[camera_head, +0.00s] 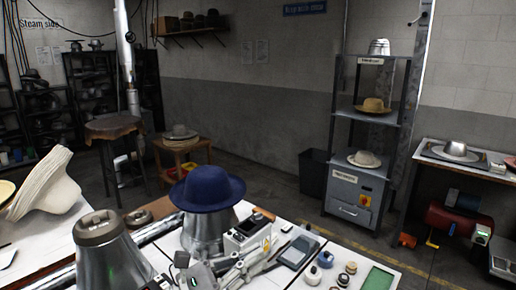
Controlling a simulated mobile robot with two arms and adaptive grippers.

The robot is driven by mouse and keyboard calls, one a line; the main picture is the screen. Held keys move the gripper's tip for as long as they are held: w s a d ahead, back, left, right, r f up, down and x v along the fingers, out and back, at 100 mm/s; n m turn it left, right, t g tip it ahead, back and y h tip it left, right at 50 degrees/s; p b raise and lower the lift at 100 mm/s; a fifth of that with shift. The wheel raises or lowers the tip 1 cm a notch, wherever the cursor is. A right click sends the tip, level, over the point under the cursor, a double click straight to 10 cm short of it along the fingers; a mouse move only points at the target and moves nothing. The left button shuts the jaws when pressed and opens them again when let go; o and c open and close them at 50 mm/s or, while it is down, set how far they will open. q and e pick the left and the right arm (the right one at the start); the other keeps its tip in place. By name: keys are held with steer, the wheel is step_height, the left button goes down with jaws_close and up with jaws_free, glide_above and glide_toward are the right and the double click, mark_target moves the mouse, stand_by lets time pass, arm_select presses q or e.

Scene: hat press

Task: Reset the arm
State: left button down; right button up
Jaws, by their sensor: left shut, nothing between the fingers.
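My left gripper (258,262) is low in the middle of the head view, over the front white table. Its grey finger links lie close among small items, and it is shut with nothing held. Just behind it a dark blue felt hat (207,189) sits brim-down on a silver metal form (206,236). The gripper is apart from the hat. My right gripper is not in view.
A grey tablet (297,252), small round items and a green mat (378,278) lie right. A shelf rack (361,119) stands behind; floor between is clear.

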arm_select(q)
steer(key=w+a+f+n+t+y, duration=0.25)
steer(key=a+n+t+y, duration=0.85)
steer(key=n, duration=1.2)
steer(key=s+a+f+n+g+y, duration=0.2)
steer(key=a+f+n+g+y, duration=0.15)
steer(key=f+n, duration=0.35)
steer(key=s+a+f+n+g+y, duration=0.3)
steer(key=a+f+n+y, duration=0.2)
steer(key=f+n, duration=0.3)
steer(key=s+f+n+g, duration=0.4)
steer(key=s+f+g, duration=0.15)
steer(key=s, duration=0.45)
steer(key=s+f+n+g, duration=0.5)
steer(key=s+f, duration=0.2)
steer(key=s, duration=0.4)
step_height(320, 180, down, 26)
steer(key=s+f+g+b, duration=0.1)
steer(key=s+a+f+g+b, duration=0.1)
steer(key=s+a+f, duration=0.2)
steer(key=s+f, duration=1.4)
steer(key=shift+s+f+m+g+h, duration=0.25)
steer(key=shift+f+m+g+h, duration=0.1)
steer(key=shift+f, duration=0.15)
steer(key=shift+s, duration=0.1)
